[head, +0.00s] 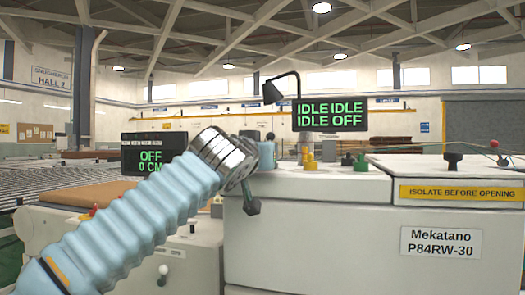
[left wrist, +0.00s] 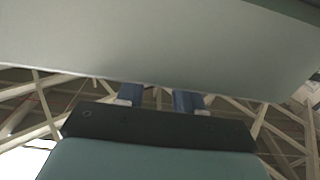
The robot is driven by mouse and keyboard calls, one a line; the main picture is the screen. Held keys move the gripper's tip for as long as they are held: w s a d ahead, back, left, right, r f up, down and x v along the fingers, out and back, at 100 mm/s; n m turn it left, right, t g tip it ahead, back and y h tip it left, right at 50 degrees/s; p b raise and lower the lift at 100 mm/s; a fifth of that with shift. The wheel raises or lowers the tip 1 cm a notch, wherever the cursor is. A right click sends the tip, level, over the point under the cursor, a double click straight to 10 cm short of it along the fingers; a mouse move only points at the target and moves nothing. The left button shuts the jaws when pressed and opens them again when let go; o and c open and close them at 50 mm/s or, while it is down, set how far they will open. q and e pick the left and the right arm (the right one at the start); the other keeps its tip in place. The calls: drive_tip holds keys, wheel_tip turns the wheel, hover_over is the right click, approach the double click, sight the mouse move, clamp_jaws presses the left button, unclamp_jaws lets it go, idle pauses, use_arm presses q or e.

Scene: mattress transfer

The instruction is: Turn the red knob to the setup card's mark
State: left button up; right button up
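My left arm reaches in from the lower left of the head view, and its wrist ends in front of the machine's left end. My left gripper (left wrist: 158,96) shows two blue fingers in the left wrist view, apart with a gap between them and nothing seen held. Their tips meet the edge of a pale panel (left wrist: 160,40); I cannot tell whether they touch it. A small red ball (head: 494,143) stands on the right of the machine top; I cannot tell whether it is the red knob. No setup card can be made out. My right gripper is out of view.
The pale machine (head: 350,235) fills the lower right. One display (head: 330,116) reads IDLE IDLE IDLE OFF. Another display (head: 150,155) reads OFF, 0 CM. A roller conveyor (head: 40,180) lies left.

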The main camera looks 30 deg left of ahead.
use_arm(q)
drive_tip(key=shift+w, duration=0.15)
clamp_jaws()
